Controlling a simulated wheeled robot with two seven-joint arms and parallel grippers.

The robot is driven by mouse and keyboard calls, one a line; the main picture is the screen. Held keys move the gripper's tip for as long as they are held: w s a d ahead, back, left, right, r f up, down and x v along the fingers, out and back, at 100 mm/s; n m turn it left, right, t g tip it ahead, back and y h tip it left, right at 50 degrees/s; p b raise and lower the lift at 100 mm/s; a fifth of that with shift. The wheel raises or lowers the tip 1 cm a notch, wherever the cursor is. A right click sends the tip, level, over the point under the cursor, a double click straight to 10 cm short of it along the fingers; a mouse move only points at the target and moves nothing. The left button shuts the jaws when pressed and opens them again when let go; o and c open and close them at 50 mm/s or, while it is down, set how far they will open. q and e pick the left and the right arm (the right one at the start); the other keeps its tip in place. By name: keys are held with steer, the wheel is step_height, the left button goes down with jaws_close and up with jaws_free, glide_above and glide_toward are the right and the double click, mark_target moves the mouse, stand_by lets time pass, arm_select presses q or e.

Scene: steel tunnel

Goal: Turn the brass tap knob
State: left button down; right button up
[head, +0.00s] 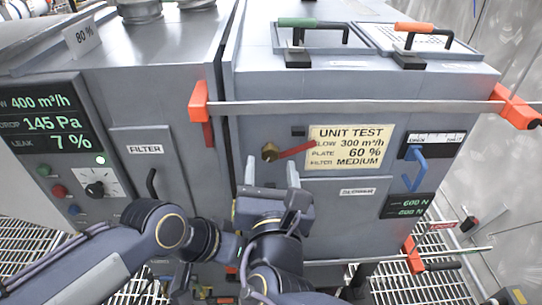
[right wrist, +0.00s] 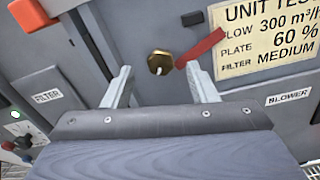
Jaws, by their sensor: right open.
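The brass tap knob (head: 269,152) is on the grey cabinet front, left of the yellow UNIT TEST label. A red lever (head: 297,149) sticks out from it to the right, tilted slightly up. My right gripper (head: 271,172) is open and empty just below the knob in the head view. In the right wrist view the knob (right wrist: 160,63) shows beyond and between the two fingertips (right wrist: 162,74), and the red lever (right wrist: 205,48) passes above the right fingertip. I see no contact with the knob.
A long horizontal bar (head: 350,106) with orange end brackets crosses the cabinet above the knob. A blue handle (head: 414,168) is at the right. The FILTER door (head: 148,165) and a panel with a black dial (head: 95,189) are at the left. Grating lies below.

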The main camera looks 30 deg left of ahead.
mark_target(271, 155)
steer(key=shift+x, duration=1.55)
